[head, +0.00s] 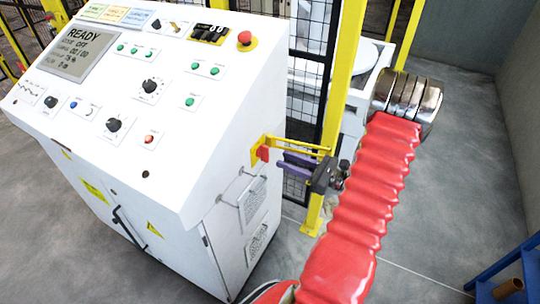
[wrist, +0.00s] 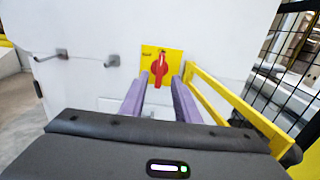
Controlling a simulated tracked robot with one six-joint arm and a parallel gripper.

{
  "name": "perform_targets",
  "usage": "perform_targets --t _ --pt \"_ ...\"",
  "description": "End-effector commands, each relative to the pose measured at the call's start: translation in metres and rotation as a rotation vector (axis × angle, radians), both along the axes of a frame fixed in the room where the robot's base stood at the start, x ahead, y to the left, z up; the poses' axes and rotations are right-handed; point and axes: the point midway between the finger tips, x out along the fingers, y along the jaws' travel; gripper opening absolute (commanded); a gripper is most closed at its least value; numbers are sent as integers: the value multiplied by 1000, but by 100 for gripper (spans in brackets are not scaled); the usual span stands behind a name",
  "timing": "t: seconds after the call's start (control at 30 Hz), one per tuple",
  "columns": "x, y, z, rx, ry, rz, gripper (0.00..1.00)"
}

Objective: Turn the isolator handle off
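The isolator handle (wrist: 159,69) is red and points straight up and down on a yellow plate (wrist: 147,51) on the white cabinet's side. In the head view the red handle (head: 263,153) shows at the cabinet's right side. My gripper (wrist: 160,77) is open and empty, with its two purple fingers pointing at the plate. The handle appears between the fingertips in the wrist view. In the head view my gripper (head: 281,160) is just right of the handle, with a small gap seeming to remain. Contact cannot be confirmed.
A yellow bar (wrist: 235,105) runs out from the cabinet close beside my right finger. Two dark pegs (wrist: 111,61) stick out left of the plate. The control console (head: 170,70) reads READY. A yellow post (head: 340,90) and black mesh fence stand behind the gripper.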

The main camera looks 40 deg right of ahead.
Motion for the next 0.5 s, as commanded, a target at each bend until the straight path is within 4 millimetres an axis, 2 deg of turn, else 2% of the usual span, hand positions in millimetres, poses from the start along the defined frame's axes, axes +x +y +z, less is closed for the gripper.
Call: perform_targets --t 0.3,0.5 --pt "41 16 0 0 0 3 29" --pt "58 21 0 0 0 1 29"
